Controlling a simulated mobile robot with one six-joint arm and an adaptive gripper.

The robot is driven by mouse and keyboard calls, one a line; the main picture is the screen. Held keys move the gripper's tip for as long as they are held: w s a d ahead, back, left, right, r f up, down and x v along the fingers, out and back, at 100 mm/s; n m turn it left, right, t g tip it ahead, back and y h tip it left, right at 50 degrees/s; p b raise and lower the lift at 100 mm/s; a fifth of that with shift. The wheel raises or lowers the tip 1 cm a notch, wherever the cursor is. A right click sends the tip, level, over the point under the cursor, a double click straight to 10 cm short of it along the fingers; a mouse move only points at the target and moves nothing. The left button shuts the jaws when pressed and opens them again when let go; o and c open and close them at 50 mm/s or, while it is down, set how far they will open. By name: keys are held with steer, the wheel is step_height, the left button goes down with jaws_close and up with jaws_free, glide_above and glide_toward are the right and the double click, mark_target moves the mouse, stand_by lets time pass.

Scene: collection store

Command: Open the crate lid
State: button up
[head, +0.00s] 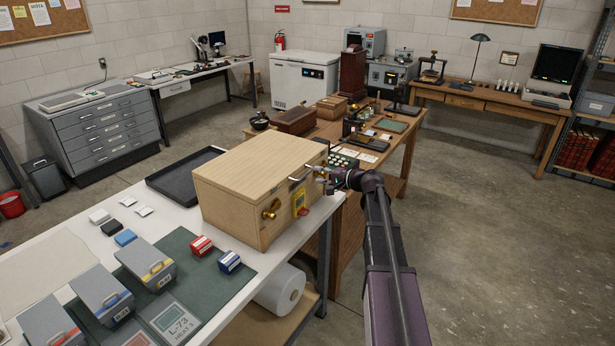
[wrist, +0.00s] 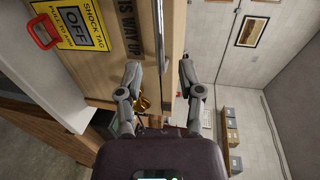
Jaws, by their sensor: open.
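The wooden crate (head: 228,205) stands on the white table with its flat lid (head: 255,160) down. Brass latches (head: 271,209) and a yellow shock tag (head: 300,204) are on its front. My gripper (head: 322,174) is at the crate's front right, near the lid edge. In the wrist view the shock tag (wrist: 84,22) reads OFF and has a red pull tab (wrist: 44,32). My gripper (wrist: 159,66) is open, its fingers on either side of the lid's front edge and a thin metal bar (wrist: 158,25). A brass latch (wrist: 144,104) is partly hidden behind the left finger. I cannot tell whether the fingers touch anything.
A black tray (head: 185,172) lies left of the crate. Grey boxes (head: 146,262) and small red (head: 201,246) and blue (head: 229,262) blocks lie in front. A wooden table (head: 395,135) with instruments stands behind. The floor at right is clear.

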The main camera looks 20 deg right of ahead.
mark_target(308, 173)
steer(key=shift+b+x, duration=0.4)
steer(key=shift+x, duration=2.3)
jaws_close()
